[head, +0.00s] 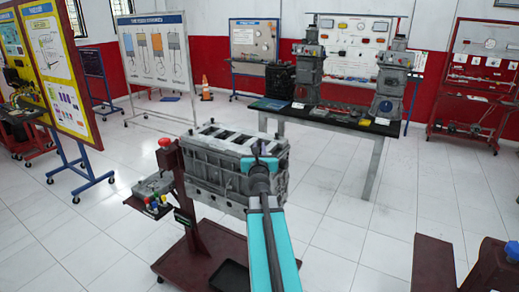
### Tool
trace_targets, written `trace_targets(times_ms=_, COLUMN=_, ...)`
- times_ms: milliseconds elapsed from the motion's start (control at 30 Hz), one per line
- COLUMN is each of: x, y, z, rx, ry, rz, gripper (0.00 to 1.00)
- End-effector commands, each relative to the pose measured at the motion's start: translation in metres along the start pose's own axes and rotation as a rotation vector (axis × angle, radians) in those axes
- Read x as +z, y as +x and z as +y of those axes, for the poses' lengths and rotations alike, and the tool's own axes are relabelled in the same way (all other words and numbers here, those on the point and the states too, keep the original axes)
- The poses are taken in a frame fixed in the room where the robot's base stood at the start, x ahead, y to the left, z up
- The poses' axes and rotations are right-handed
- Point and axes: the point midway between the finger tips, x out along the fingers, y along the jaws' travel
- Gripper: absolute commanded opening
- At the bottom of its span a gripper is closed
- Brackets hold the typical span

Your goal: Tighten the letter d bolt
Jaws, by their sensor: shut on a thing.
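A grey engine block (218,160) sits on a dark red stand in the middle of the head view. My teal arm reaches up to it from the bottom. My gripper (261,163) is at the block's upper right side, over its near face. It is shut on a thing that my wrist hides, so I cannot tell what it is. I cannot make out the letter d bolt or any letters on the block. Whether the gripper touches the block cannot be told.
The red stand (205,255) has a black tray (232,277) at its base and a side shelf (152,188) with coloured knobs. A black-topped table (335,120) bearing engine parts stands behind. Yellow display boards (60,65) are at left.

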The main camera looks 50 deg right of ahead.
Motion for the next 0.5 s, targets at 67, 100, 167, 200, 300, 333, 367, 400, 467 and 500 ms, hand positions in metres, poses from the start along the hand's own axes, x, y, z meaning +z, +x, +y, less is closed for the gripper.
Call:
trace_targets(times_ms=67, x=0.0012, y=0.0006, z=0.0012, rx=-0.015, ry=-0.001, rz=-0.001, gripper=0.00)
trace_targets(times_ms=100, x=0.0012, y=0.0006, z=0.0014, rx=-0.023, ry=-0.001, rz=-0.001, gripper=0.00)
trace_targets(times_ms=167, x=0.0012, y=0.0007, z=0.0010, rx=-0.040, ry=-0.001, rz=-0.001, gripper=0.00)
trace_targets(times_ms=200, x=0.0012, y=0.0008, z=0.0011, rx=-0.050, ry=-0.001, rz=-0.002, gripper=0.00)
trace_targets(times_ms=300, x=0.0012, y=0.0009, z=0.0013, rx=-0.079, ry=-0.001, rz=-0.002, gripper=0.00)
trace_targets(times_ms=333, x=0.0011, y=0.0009, z=0.0016, rx=-0.088, ry=-0.001, rz=-0.002, gripper=0.00)
trace_targets(times_ms=367, x=0.0011, y=0.0010, z=0.0016, rx=-0.098, ry=-0.001, rz=-0.002, gripper=0.00)
trace_targets(times_ms=400, x=0.0011, y=0.0010, z=0.0014, rx=-0.111, ry=-0.001, rz=-0.002, gripper=0.00)
trace_targets(times_ms=467, x=0.0010, y=0.0012, z=0.0013, rx=-0.133, ry=-0.001, rz=-0.002, gripper=0.00)
trace_targets(times_ms=500, x=0.0009, y=0.0013, z=0.0014, rx=-0.149, ry=-0.001, rz=-0.002, gripper=0.00)
